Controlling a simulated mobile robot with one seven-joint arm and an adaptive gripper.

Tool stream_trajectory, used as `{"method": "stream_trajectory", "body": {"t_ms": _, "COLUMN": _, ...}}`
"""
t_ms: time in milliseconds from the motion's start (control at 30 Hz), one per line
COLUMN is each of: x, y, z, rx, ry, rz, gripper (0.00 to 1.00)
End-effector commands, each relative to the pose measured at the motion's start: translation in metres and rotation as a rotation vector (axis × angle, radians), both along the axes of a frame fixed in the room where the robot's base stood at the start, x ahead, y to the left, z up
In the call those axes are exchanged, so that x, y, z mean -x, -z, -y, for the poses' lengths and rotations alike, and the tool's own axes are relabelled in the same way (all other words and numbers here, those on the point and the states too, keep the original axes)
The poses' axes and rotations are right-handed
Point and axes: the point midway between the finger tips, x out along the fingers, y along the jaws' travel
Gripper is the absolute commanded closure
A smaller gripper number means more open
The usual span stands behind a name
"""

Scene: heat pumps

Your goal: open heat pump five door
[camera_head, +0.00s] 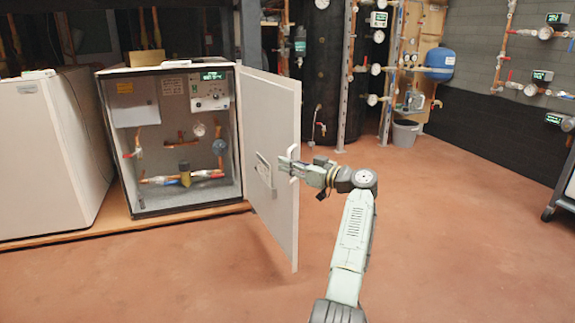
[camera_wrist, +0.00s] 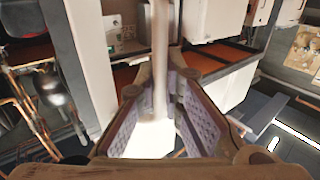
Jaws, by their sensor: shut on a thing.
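The heat pump (camera_head: 122,217) is a white cabinet at the left of the head view, with pipes, valves and a control panel (camera_head: 209,90) inside. Its white door (camera_head: 267,120) is hinged on the right side and stands swung wide open toward me. In the wrist view, a pale upright strip (camera_wrist: 159,60), likely the door edge, runs between the gripper's purple finger pads (camera_wrist: 157,130). The exact contact is partly hidden by the fingers.
Another white cabinet (camera_head: 45,150) stands at the left. A dark tank (camera_head: 325,70), pipes, a blue vessel (camera_head: 440,62) and a grey bucket (camera_head: 404,135) are at the back. A cart (camera_head: 563,190) stands at the right edge. The red-brown floor (camera_head: 450,240) is clear around the door.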

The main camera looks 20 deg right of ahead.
Motion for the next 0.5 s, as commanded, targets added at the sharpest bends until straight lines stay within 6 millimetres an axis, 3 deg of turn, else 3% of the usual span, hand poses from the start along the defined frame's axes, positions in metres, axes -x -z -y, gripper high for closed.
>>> {"method": "stream_trajectory", "body": {"t_ms": 333, "x": 0.004, "y": 0.0018, "z": 0.0046, "rx": -0.003, "ry": -0.002, "rz": -0.002, "gripper": 1.0}}
{"method": "stream_trajectory", "body": {"t_ms": 367, "x": 0.0041, "y": 0.0017, "z": 0.0045, "rx": -0.003, "ry": -0.003, "rz": -0.002, "gripper": 0.9}}
{"method": "stream_trajectory", "body": {"t_ms": 500, "x": 0.0032, "y": 0.0009, "z": 0.0033, "rx": -0.002, "ry": -0.003, "rz": -0.001, "gripper": 0.83}}
